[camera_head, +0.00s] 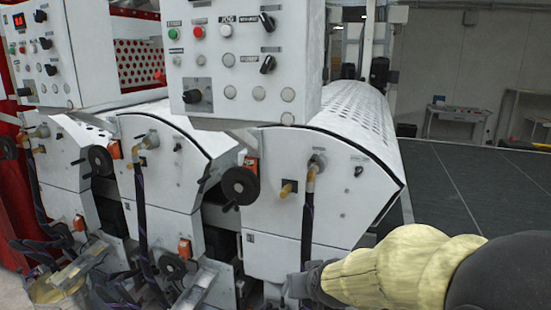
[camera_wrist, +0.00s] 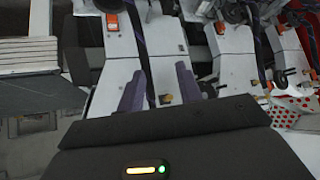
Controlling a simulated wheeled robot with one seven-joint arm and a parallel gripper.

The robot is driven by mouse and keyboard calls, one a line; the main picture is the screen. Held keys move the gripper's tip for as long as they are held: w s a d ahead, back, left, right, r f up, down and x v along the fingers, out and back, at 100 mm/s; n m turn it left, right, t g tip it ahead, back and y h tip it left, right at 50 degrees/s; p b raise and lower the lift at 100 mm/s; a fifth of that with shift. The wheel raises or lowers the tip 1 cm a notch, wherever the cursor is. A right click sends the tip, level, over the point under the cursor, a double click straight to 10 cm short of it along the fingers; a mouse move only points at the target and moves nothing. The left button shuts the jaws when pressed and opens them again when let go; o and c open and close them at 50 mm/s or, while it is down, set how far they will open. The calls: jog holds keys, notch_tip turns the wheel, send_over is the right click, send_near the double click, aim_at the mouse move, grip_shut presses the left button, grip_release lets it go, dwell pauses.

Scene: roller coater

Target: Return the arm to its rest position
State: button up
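My arm, in a pale yellow cover, reaches in from the lower right of the head view. My gripper (camera_head: 303,284) is at its end, low in front of the nearest roller coater unit (camera_head: 330,205). In the wrist view, the two purple-grey fingers of my gripper (camera_wrist: 160,88) stand apart. No held object shows between them. A dark hose (camera_head: 307,220) hangs down the unit's front and passes close to the gripper in the head view. Whether they touch cannot be told. The hose also shows behind the fingers in the wrist view (camera_wrist: 143,60).
A white control panel (camera_head: 240,60) with buttons overhangs the nearest unit. A black handwheel (camera_head: 240,185) sticks out at its left. More units (camera_head: 160,165) stand to the left, with pipes and brackets below.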

jog(key=s+d+f+g, duration=0.3)
jog(key=s+d+f, duration=0.1)
jog(key=s, duration=0.3)
jog(key=s+d+f+m+g+h, duration=0.1)
jog(key=s+d+f+g, duration=0.2)
jog(key=s, duration=0.4)
jog(key=shift+s+d+f+h, duration=0.3)
jog(key=shift+d+f, duration=0.25)
jog(key=shift+f, duration=0.3)
jog(key=shift+w+d, duration=0.1)
jog(key=shift+w, duration=0.05)
